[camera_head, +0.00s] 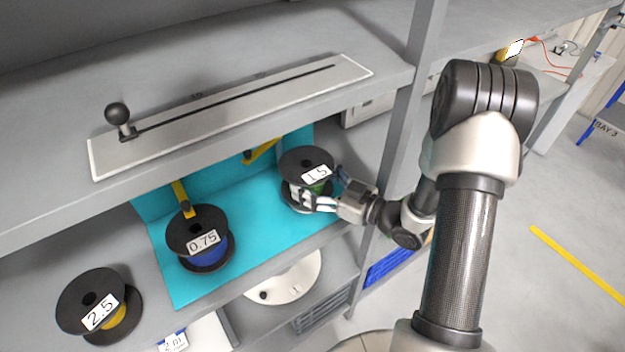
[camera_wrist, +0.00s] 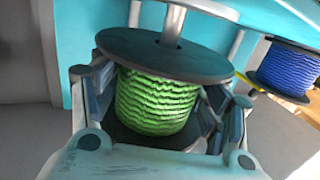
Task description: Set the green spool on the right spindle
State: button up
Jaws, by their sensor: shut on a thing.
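The green spool (camera_wrist: 155,103), labelled 1.5 with dark flanges, is between the fingers of my gripper (camera_wrist: 158,112), which is shut on it. In the head view the spool (camera_head: 305,161) and my gripper (camera_head: 326,194) are over the right part of the turquoise mat. The spool looks slightly tilted in the wrist view. A silver post (camera_wrist: 173,24) meets its near-top flange there; I cannot tell whether the post runs through the bore or stands behind. The spool's lower flange is partly hidden by my fingers.
A blue spool (camera_head: 201,238) labelled 0.75 sits left on the turquoise mat (camera_head: 255,235). A yellow-wound spool (camera_head: 100,305) labelled 2.5 stands further left on the grey shelf. A slotted plate with a black knob (camera_head: 118,113) lies on the upper shelf. A shelf upright (camera_head: 412,90) is close to my arm.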

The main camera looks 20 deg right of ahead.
jog(key=shift+s+f, duration=0.1)
jog(key=shift+f, duration=0.25)
dwell(0.3)
